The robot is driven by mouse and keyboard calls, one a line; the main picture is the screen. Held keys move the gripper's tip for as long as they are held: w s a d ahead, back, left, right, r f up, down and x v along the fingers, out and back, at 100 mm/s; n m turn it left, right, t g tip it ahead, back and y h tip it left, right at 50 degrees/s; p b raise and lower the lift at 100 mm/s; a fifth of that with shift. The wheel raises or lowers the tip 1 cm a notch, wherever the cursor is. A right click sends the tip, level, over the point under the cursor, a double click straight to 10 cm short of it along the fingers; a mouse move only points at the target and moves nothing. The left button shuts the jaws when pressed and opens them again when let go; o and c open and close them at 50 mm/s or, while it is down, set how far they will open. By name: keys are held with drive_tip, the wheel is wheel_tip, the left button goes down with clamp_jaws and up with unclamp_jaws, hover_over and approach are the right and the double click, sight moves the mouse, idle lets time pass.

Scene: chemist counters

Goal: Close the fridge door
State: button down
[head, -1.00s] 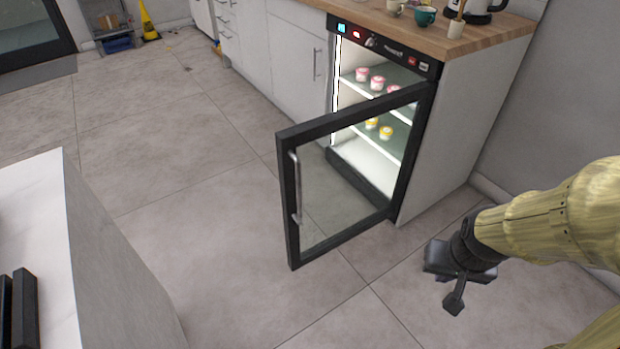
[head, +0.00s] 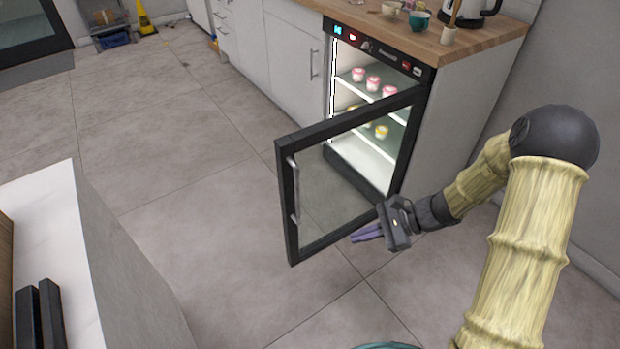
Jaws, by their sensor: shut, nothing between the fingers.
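The fridge door (head: 347,120) has a black frame and a glass pane. It stands wide open, swung out from the lit fridge (head: 375,50) under the wooden counter. Its metal handle (head: 293,190) is on the left edge. My gripper (head: 366,234) is shut and empty, with its fingers pointing left. It overlaps the lower right part of the door in the picture, on the near side. I cannot tell whether it touches the door.
Jars with pink lids (head: 373,83) and yellow lids (head: 381,132) stand on the fridge shelves. A teal cup (head: 420,20) and other items are on the wooden counter (head: 465,40). A white counter (head: 75,240) stands at the lower left. The floor (head: 180,190) between is clear.

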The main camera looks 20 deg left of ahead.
drive_tip(key=w+a+m+t+y+p, duration=0.2)
drive_tip(key=w+m+t+y, duration=0.3)
drive_tip(key=w, duration=0.5)
drive_tip(key=m+y, duration=0.1)
drive_tip(key=m, duration=0.1)
drive_tip(key=shift+w+a+r+m+t, duration=0.15)
drive_tip(key=shift+w+m+t, duration=0.05)
drive_tip(key=shift+m+t, duration=0.2)
drive_tip(key=w+a+b, duration=0.2)
drive_tip(key=a, duration=1.2)
drive_tip(key=shift+w, duration=0.15)
